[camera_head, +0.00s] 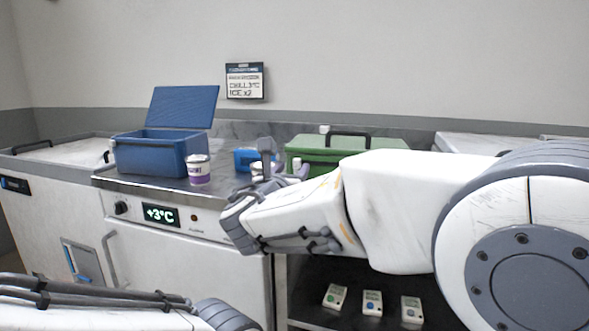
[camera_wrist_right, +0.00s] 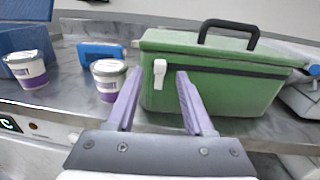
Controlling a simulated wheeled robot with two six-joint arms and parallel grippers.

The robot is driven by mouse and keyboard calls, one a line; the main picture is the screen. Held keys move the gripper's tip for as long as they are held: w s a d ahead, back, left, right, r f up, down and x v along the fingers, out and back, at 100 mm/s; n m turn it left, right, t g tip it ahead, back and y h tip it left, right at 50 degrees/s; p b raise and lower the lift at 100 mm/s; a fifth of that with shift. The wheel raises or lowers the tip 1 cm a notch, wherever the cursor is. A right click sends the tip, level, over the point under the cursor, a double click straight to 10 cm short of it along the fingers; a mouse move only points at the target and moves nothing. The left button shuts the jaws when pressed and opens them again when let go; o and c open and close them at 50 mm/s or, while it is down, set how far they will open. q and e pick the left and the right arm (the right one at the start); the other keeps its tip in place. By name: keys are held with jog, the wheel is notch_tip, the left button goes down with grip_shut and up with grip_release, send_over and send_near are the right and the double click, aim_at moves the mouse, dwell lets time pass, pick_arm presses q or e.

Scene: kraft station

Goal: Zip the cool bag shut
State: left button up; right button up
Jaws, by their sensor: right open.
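The cool bag is green with a black top handle (camera_wrist_right: 229,32). The bag (camera_wrist_right: 225,90) stands on the steel counter, and its upper part shows behind my right arm in the head view (camera_head: 310,152). A dark zip band (camera_wrist_right: 225,70) runs along its front below the lid. A white pull tab (camera_wrist_right: 159,74) hangs at the band's left end. My right gripper (camera_wrist_right: 157,75) is open, its purple fingers pointing at the bag on either side of the tab; I cannot tell whether they touch it. In the head view the right gripper (camera_head: 284,168) is beside the bag's left end.
Two white-and-purple tubs (camera_head: 198,170) (camera_wrist_right: 109,80) and a blue pack (camera_wrist_right: 101,54) stand left of the bag. A blue box (camera_head: 160,152) with its lid raised is further left. Several small labelled packs (camera_head: 372,302) lie on the shelf below.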

aim_at(296, 164)
jog(key=shift+x, duration=1.65)
jog(key=shift+c, duration=0.3)
grip_shut()
